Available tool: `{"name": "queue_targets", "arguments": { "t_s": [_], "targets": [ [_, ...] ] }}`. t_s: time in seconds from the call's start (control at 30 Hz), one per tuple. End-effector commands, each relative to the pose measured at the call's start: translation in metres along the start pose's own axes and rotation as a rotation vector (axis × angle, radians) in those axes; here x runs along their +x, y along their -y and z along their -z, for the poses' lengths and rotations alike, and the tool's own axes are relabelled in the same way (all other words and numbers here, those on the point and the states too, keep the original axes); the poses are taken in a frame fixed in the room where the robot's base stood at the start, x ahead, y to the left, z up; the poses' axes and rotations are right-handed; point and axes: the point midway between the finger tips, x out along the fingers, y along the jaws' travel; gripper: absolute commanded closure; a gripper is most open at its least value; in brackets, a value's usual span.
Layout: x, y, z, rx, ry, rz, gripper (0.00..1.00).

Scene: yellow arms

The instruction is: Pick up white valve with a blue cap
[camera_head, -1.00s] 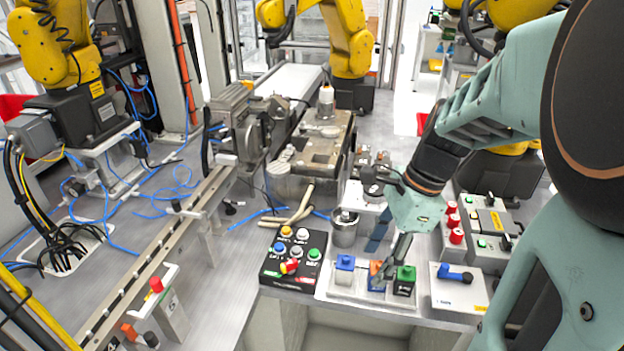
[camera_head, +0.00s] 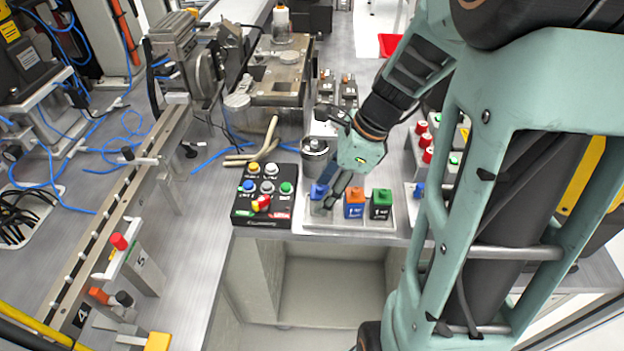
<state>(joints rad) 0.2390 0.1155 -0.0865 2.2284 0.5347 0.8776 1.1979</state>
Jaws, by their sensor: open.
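The white valve with a blue cap (camera_head: 317,191) stands at the left end of a pale tray (camera_head: 345,228) near the front edge of the bench. My gripper (camera_head: 328,192) is open and points down at the valve, with its fingers overlapping the valve's right side in this view. Part of the valve is hidden by the fingers. I cannot tell whether they touch it or stand around it.
A black button box (camera_head: 264,196) stands close to the left of the tray. A metal cup (camera_head: 314,158) stands behind the valve, with pale tubes (camera_head: 256,146) farther left. Red-capped parts (camera_head: 424,140) lie to the right, beside my arm. The bench front edge is close.

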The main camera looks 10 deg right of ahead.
Motion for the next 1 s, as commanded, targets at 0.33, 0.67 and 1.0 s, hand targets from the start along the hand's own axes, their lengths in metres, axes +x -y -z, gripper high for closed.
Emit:
{"name": "queue_targets", "arguments": {
  "t_s": [0.33, 0.67, 1.0],
  "targets": [
    [0.029, 0.0, 0.0, 0.0, 0.0, 0.0, 0.51],
    [0.028, 0.0, 0.0, 0.0, 0.0, 0.001, 0.74],
    [0.028, 0.0, 0.0, -0.001, 0.0, 0.001, 1.0]
  ]
}}
